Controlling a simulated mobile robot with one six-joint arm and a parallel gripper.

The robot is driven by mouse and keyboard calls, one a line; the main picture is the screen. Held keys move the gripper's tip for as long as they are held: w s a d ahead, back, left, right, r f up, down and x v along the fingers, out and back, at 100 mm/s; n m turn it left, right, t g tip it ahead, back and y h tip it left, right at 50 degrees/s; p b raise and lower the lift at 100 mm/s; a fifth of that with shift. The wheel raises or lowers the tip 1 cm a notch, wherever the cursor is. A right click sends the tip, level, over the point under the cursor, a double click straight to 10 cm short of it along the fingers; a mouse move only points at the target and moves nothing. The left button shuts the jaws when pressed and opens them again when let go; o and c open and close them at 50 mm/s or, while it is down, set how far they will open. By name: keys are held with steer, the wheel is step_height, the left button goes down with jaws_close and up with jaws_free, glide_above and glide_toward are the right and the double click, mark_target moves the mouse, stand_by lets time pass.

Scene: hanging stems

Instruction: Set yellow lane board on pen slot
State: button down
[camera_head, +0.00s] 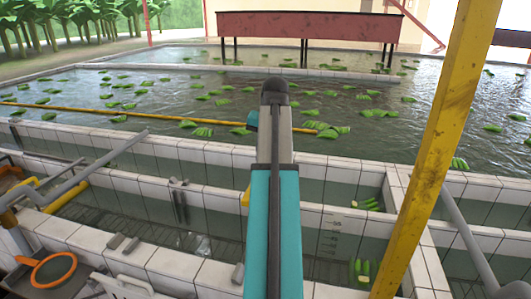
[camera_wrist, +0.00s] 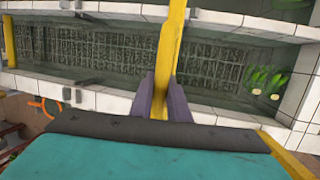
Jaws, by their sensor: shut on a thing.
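In the wrist view my gripper (camera_wrist: 160,98) is shut on the yellow lane board (camera_wrist: 171,45), a long narrow yellow bar running up and away between the two purple-grey fingers. The board hangs over a water channel with a dark grid floor. In the head view my arm hides the gripper; a small yellow piece (camera_head: 246,196) shows at the arm's left edge and may be the board's end. Paired dark upright rails (camera_head: 179,203) stand at the channel wall to the left of my arm; I cannot tell if they are the pen slot.
White tiled walls (camera_head: 120,182) divide the water channels. A yellow post (camera_head: 434,150) stands close on the right. Grey pipes (camera_head: 95,172) cross at the left. Green banana bunches (camera_head: 366,204) lie in the right channel, and more float in the pond behind. An orange-rimmed ring (camera_head: 53,270) lies front left.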

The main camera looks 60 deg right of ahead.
steer(key=shift+f, duration=0.15)
stand_by(0.4)
steer(key=shift+f, duration=3.7)
steer(key=shift+f+b, duration=5.8)
steer(key=shift+f, duration=5.65)
steer(key=c, duration=1.6)
jaws_free()
